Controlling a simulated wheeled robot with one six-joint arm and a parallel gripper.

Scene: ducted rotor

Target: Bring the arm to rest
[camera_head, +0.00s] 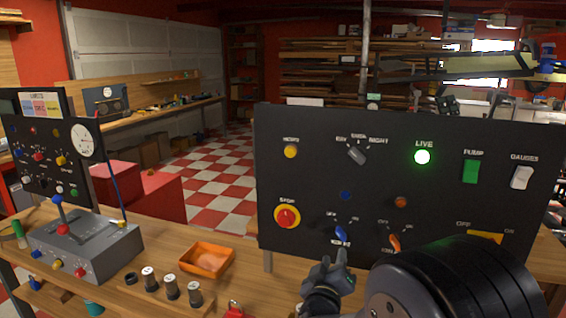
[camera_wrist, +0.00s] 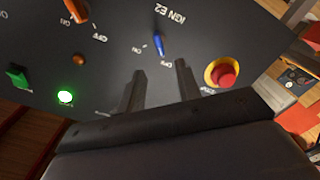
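My gripper (camera_head: 333,260) is in front of the lower middle of the black control panel (camera_head: 300,150) in the head view. In the wrist view its two fingers (camera_wrist: 158,70) stand apart with nothing between them. A blue switch labelled IGN E2 (camera_wrist: 158,44) lies just beyond the fingertips, and it shows just above the gripper in the head view (camera_head: 341,233). I see no grip on it; I cannot tell the exact gap. My dark arm covers the lower right of the panel in the head view.
The red stop button (camera_head: 287,216) is left of my gripper and an orange switch (camera_head: 394,243) right of it. The green LIVE lamp (camera_head: 422,157) is lit. An orange tray (camera_head: 207,260) and a grey lever box (camera_head: 85,243) stand on the wooden bench to the left.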

